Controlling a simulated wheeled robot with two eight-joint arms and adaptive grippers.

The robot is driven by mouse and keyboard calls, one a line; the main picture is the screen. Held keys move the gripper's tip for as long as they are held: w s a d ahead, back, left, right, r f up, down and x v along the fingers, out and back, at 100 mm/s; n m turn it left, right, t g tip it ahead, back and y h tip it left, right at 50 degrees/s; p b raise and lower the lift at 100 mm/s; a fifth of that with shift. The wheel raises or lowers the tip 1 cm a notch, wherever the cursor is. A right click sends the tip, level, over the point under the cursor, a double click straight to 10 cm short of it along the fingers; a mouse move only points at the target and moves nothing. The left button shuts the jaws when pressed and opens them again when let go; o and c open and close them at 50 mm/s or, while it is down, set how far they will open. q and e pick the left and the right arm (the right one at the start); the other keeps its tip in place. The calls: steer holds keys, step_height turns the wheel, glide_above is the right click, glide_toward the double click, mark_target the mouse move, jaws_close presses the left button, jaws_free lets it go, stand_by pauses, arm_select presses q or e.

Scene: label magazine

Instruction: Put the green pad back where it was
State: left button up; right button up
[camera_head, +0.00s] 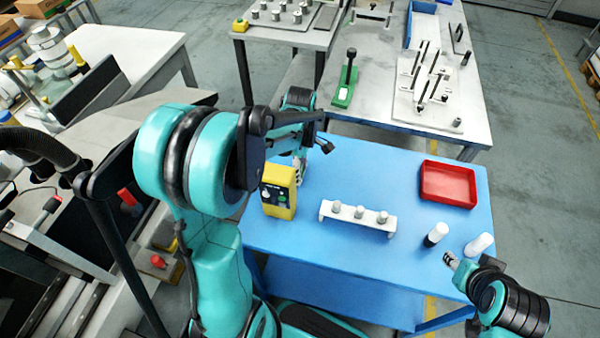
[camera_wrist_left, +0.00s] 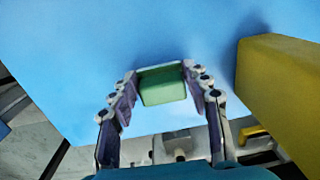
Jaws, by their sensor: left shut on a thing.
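The green pad (camera_wrist_left: 163,88) shows in the left wrist view, between the fingertips of my left gripper (camera_wrist_left: 160,78). The gripper is shut on it, over the blue table (camera_wrist_left: 90,45). In the head view my left gripper (camera_head: 300,172) is beside the yellow box, at the left part of the table; I cannot make out the pad there. My right gripper (camera_head: 449,260) is at the table's front right, close to a dark-and-white cylinder; its fingers are too small to read.
A yellow control box (camera_head: 279,191) stands close beside the left gripper, and shows at the right of the wrist view. A white rack (camera_head: 356,218) with grey pegs is in the middle. A red tray (camera_head: 448,184), a dark-and-white cylinder (camera_head: 435,235) and a white cylinder (camera_head: 479,245) are on the right.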

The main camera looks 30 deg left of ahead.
arm_select(q)
steer(key=shift+f, duration=0.1)
steer(key=shift+f, duration=0.15)
steer(key=o, duration=1.2)
step_height(320, 180, up, 12)
steer(key=p, duration=0.4)
steer(key=shift+w+p, duration=0.2)
steer(key=shift+p, duration=0.1)
